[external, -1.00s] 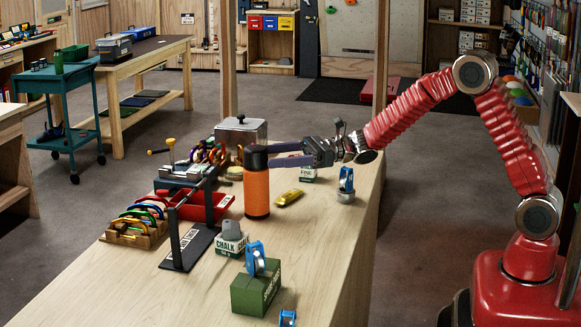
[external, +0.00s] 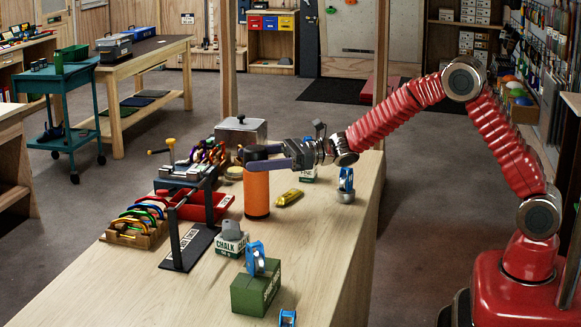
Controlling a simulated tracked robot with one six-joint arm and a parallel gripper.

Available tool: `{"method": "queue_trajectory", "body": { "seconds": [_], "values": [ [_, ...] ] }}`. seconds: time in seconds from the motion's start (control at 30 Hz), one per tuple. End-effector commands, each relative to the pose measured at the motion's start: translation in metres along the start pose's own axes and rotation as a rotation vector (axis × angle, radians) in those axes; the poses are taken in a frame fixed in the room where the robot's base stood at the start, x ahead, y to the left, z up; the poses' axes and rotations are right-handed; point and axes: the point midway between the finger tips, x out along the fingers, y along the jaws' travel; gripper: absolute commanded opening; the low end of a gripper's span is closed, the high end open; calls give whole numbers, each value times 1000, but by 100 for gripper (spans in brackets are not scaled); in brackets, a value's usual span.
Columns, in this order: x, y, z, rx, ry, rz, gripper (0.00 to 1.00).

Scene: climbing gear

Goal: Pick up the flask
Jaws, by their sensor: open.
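The flask (external: 257,190) is an orange cylinder with a dark lid, standing upright on the wooden workbench (external: 135,280). My gripper (external: 262,156) reaches in from the right at the height of the flask's upper part. Its two long fingers are spread apart, one in front of the flask and one towards its far side. I cannot tell whether either finger touches it. The far finger is partly hidden behind the lid.
A yellow bar (external: 289,197) lies just right of the flask. A red tray (external: 203,203) and a black stand (external: 188,243) are to its left. A grey metal box (external: 240,131) stands behind. A chalk box (external: 231,243) and a green box (external: 256,287) stand in front.

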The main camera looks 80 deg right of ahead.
Motion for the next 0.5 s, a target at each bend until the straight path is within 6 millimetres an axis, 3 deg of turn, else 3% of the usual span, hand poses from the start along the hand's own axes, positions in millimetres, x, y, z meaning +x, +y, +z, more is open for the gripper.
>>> {"method": "queue_trajectory", "body": {
  "seconds": [0.43,0.5],
  "values": [
    [0,0,0,-1,-1,0,74],
    [0,0,0,-1,-1,0,70]
  ]
}}
